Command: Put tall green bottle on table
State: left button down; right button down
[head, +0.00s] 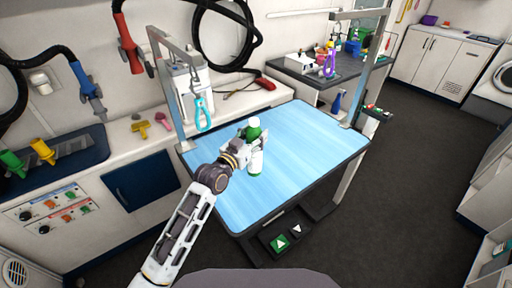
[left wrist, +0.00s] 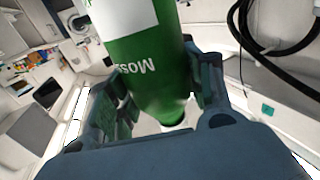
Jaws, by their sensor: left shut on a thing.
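The tall green bottle (head: 254,131) is in my left gripper (head: 258,142), over the middle of the blue-topped table (head: 310,150). It looks roughly upright, with a white cap on top and a white lower part. In the left wrist view the green bottle (left wrist: 150,70) fills the space between the two dark fingers of the left gripper (left wrist: 160,95), which are shut on it. I cannot tell whether its base touches the table top. My right gripper is in neither view.
A counter (head: 140,130) runs along the left wall. The table top around the bottle is clear.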

pick_arm(q)
jog(key=shift+f, duration=0.8)
notch_tip(320, 180, down, 3)
jog(key=shift+f, duration=0.2)
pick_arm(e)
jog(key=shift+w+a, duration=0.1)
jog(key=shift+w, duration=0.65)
pick_arm(q)
jog(key=shift+f, duration=0.1)
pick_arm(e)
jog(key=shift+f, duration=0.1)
